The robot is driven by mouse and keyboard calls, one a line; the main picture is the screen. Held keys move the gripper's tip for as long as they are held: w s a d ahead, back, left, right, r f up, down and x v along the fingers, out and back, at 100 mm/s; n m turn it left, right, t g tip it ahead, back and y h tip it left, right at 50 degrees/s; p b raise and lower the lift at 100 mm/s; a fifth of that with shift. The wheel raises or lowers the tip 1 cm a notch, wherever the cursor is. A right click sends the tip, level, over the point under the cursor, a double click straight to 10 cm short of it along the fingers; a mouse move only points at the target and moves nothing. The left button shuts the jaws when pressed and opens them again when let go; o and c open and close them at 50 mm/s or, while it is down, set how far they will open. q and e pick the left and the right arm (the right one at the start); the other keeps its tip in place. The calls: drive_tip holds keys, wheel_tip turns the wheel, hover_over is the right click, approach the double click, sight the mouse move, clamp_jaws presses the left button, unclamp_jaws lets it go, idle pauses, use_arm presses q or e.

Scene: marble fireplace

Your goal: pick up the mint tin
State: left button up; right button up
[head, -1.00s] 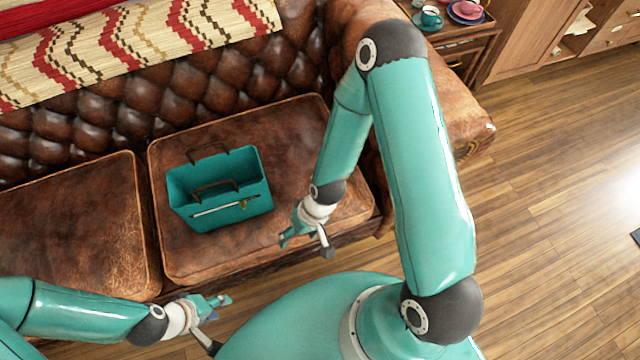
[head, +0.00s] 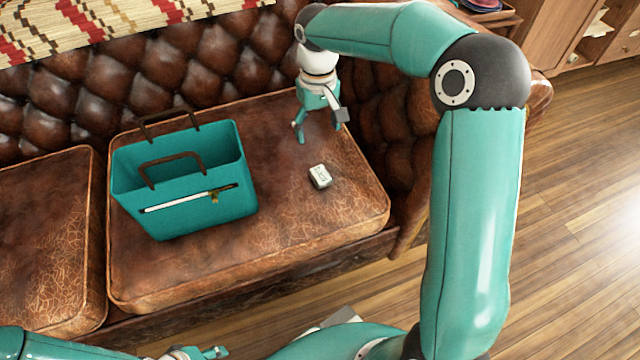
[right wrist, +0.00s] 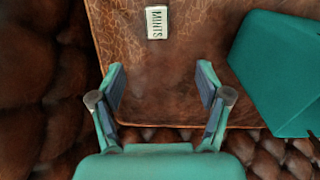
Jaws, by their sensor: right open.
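The mint tin (head: 319,177) is a small white box lying on the brown leather seat cushion, right of the teal bag. In the right wrist view the tin (right wrist: 157,22) shows the word MINTS and lies beyond the fingertips, near the top edge. My right gripper (head: 320,133) is open and empty, above the back part of the cushion, behind the tin and apart from it. In the right wrist view its two fingers (right wrist: 161,88) are spread wide. My left gripper (head: 205,353) is at the bottom edge, partly cut off; its jaw state is unclear.
A teal bag (head: 190,205) with brown handles stands on the same cushion (head: 270,240), left of the tin. The tufted sofa back (head: 235,70) and the sofa arm lie close behind and right of my right gripper. The cushion around the tin is clear.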

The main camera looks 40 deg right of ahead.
drive_tip(key=b, duration=0.4)
hover_over(320, 174)
wheel_tip(320, 174, down, 11)
drive_tip(key=shift+w+a+r, duration=0.1)
drive_tip(key=shift+a, duration=0.05)
drive_tip(key=f+b, duration=0.1)
drive_tip(key=f, duration=0.2)
drive_tip(key=f+b, duration=0.1)
drive_tip(key=f, duration=0.1)
drive_tip(key=shift+d+f+b, duration=0.1)
drive_tip(key=shift+d+b, duration=0.15)
drive_tip(key=shift+b, duration=0.1)
drive_tip(key=c, duration=1.2)
